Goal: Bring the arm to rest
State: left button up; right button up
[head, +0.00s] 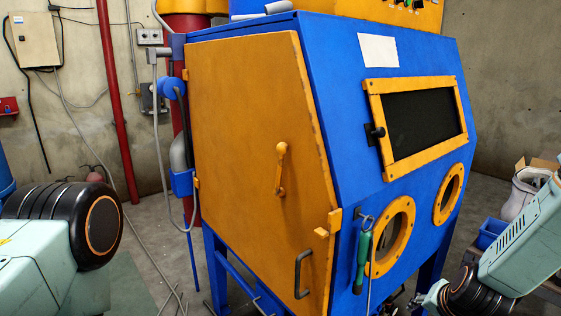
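My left arm comes in at the lower left as a pale green link with a black, orange-ringed joint. My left gripper is outside the picture. My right arm comes in at the lower right and slopes down to the left, to a black joint and a small pale part. What seems to be my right gripper (398,302) is dark and partly cut off at the bottom edge, in front of the cabinet's lower right; its fingers cannot be made out. The blue blasting cabinet (345,150) stands between the arms, with its orange side door (245,130) closed.
A green-handled tool (363,258) hangs on the cabinet front beside the orange-rimmed glove ports (392,236). A dark window (420,112) sits above. A red pipe (117,100) and hoses are at left. A blue crate (491,232) and a box (540,165) are at right.

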jog(key=s+a+f+n+g+b, duration=0.3)
jog(key=s+f+b, duration=0.4)
jog(key=s+f, duration=0.8)
jog(key=s+a+f+n+g+b, duration=0.3)
jog(key=s+a+f+n+b, duration=0.2)
jog(key=s+f, duration=1.1)
jog(key=s+b, duration=0.3)
jog(key=shift+a+y+b, duration=0.3)
jog(key=shift+a+y, duration=0.1)
jog(key=shift+w+f, duration=0.1)
